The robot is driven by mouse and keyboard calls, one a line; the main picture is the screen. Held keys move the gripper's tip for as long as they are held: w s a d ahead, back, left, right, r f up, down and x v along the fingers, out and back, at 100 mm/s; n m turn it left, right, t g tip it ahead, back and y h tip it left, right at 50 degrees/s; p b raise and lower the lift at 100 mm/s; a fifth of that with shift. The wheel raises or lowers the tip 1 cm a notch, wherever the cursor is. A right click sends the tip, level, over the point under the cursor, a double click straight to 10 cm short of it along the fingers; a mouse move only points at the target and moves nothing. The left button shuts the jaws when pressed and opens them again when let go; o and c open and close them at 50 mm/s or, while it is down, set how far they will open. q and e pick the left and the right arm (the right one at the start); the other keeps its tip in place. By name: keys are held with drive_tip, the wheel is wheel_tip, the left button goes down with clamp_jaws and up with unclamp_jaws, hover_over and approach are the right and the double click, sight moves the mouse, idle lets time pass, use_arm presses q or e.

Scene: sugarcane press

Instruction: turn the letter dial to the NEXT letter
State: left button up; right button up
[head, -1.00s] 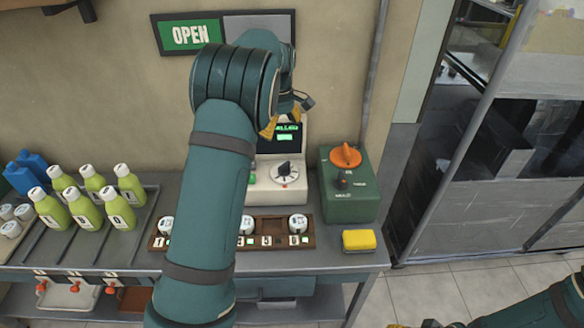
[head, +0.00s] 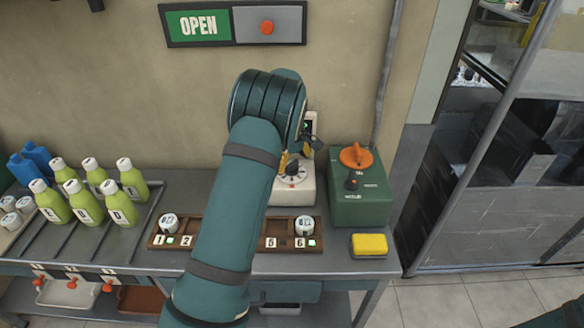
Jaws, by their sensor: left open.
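The letter dial (head: 292,170) is a black knob on a white ring, on the front of a cream machine (head: 300,190) on the counter. My left arm comes in from the lower left and hides much of the machine, including most of its screen. My left gripper (head: 288,158) is open, with its yellow-tipped fingers at the top of the dial. I cannot tell whether they touch it. The dial's letters are too small to read. My right gripper is out of view.
A green box (head: 361,190) with an orange knob stands right of the machine. A yellow sponge (head: 369,245) lies in front of it. A wooden tray (head: 270,243) with numbered slots and white-lidded jars lies before the machine. Green bottles (head: 85,195) stand at left.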

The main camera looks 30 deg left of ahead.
use_arm(q)
drive_tip(key=shift+f, duration=0.6)
drive_tip(key=c, duration=1.2)
